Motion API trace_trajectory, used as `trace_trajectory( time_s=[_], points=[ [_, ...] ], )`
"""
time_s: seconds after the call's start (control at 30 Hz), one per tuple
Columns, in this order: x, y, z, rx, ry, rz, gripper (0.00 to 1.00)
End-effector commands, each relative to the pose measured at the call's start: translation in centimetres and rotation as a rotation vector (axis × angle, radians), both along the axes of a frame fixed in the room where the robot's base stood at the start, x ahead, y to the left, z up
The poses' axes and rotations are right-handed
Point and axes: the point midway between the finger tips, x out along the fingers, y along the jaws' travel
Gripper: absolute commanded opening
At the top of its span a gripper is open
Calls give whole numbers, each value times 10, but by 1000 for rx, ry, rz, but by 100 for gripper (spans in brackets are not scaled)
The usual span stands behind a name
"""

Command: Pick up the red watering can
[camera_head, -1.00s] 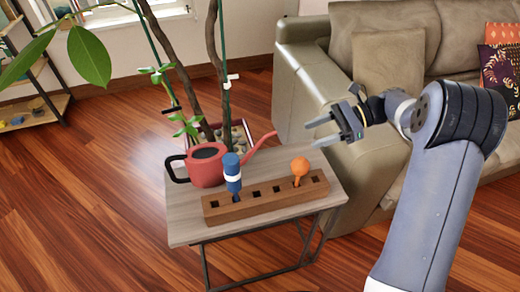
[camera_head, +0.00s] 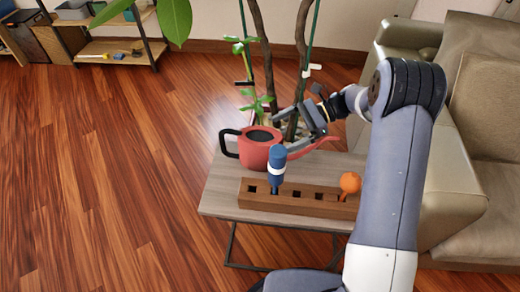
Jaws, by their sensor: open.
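The red watering can (camera_head: 259,152) stands upright on the small side table (camera_head: 222,192), near its back left. Its black handle points left and its long spout points right, partly hidden by my gripper. My gripper (camera_head: 279,128) is open and empty, with its fingers just above and behind the can's right side. I cannot tell whether a finger touches the can.
A wooden block (camera_head: 310,200) with square holes lies along the table's front, holding a blue-handled tool (camera_head: 277,167) and an orange-topped one (camera_head: 350,184). Plant stems (camera_head: 262,55) rise behind the table. A sofa (camera_head: 455,185) stands at right. The floor at left is clear.

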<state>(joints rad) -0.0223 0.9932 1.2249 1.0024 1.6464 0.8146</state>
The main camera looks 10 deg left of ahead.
Motion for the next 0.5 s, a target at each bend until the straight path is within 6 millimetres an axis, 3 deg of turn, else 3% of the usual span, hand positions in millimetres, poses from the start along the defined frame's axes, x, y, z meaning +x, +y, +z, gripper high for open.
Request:
trace_trajectory(
  time_s=[0.5],
  points=[
    [-26,52,-24,-1,0,0,100]
  ],
)
